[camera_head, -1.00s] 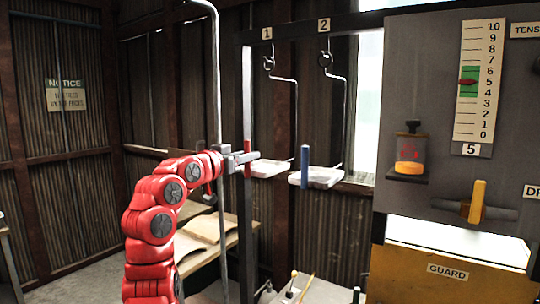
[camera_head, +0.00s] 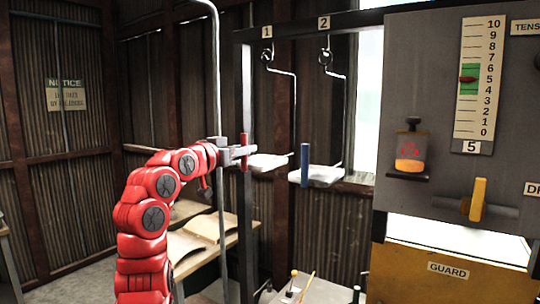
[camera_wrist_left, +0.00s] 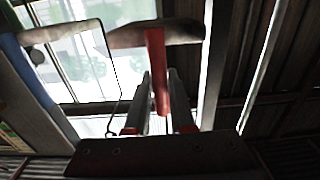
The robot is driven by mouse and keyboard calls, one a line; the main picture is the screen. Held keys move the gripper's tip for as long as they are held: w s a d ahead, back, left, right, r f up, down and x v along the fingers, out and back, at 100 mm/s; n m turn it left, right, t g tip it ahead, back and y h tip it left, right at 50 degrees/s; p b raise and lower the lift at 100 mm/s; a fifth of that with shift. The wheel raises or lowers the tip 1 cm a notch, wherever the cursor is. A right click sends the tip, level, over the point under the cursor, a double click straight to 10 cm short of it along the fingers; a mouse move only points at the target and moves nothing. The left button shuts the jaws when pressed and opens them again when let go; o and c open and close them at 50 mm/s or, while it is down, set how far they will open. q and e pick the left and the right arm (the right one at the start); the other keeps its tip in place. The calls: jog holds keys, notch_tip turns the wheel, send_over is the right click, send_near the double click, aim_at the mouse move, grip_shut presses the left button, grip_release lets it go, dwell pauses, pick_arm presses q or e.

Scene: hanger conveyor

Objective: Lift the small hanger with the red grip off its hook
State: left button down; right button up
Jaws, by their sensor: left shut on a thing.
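The small hanger with the red grip (camera_head: 245,150) is at the rail position marked 1. Its bent wire (camera_head: 294,105) runs up to a ring (camera_head: 267,56) close to the hook there; I cannot tell whether they touch. Its pale tray (camera_head: 268,162) is at the bottom. My left gripper (camera_head: 240,152) is shut on the red grip. In the left wrist view the red grip (camera_wrist_left: 157,65) stands between the two fingers (camera_wrist_left: 158,105). My right gripper is not in view.
A second hanger with a blue grip (camera_head: 305,163) hangs at position 2, just right. A vertical pipe (camera_head: 219,200) and a dark post (camera_head: 246,220) stand close to my left gripper. The grey machine panel (camera_head: 430,60) is at the right.

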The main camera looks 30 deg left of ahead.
pick_arm(q)
jog(key=shift+s+a+r+b, duration=0.15)
jog(key=shift+s+b, duration=0.85)
jog(key=shift+s, duration=1.35)
jog(key=shift+s+a, duration=0.1)
jog(key=shift+s, duration=0.05)
jog(key=s+f+b, duration=0.3)
jog(key=s+b, duration=0.2)
jog(key=s, duration=0.2)
jog(key=shift+s+a, duration=0.3)
jog(key=shift+s, duration=0.05)
jog(key=shift+f, duration=0.1)
dwell(0.4)
